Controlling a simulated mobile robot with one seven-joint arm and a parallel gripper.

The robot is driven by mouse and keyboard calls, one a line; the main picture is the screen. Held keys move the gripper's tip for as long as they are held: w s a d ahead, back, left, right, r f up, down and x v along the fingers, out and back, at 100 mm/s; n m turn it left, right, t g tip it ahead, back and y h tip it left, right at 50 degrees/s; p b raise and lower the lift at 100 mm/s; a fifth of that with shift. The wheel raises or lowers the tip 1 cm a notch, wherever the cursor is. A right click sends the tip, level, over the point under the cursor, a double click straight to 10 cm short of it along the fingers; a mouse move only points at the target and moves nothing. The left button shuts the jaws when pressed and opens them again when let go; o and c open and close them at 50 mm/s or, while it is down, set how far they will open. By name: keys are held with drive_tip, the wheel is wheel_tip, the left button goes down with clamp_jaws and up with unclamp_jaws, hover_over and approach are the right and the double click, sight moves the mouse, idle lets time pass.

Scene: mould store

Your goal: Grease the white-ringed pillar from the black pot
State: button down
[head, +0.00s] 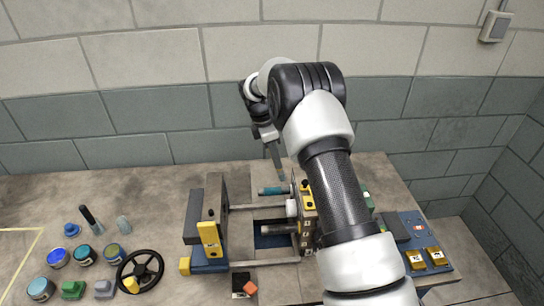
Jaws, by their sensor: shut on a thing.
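My gripper (268,134) is above the back of the mould machine, fingers down. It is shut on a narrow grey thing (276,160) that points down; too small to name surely. Below it, horizontal bars run between the machine's dark left plate (214,215) and its yellow-and-black right block (306,208). One back bar has a teal section (272,190).
A black handwheel (139,270) stands front left of the machine. A dark upright handle (88,215) and small coloured blocks lie further left. A blue panel with yellow switches (420,258) is at right. A tiled wall closes the back. The table's back left is clear.

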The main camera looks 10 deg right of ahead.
drive_tip(key=x, duration=0.1)
drive_tip(key=b+x, duration=0.1)
drive_tip(key=x, duration=0.1)
drive_tip(key=shift+d+r, duration=0.1)
drive_tip(key=shift+d, duration=0.3)
drive_tip(key=shift+a+r+p, duration=1.15)
drive_tip(key=shift+a+r, duration=0.4)
drive_tip(key=shift+r, duration=0.2)
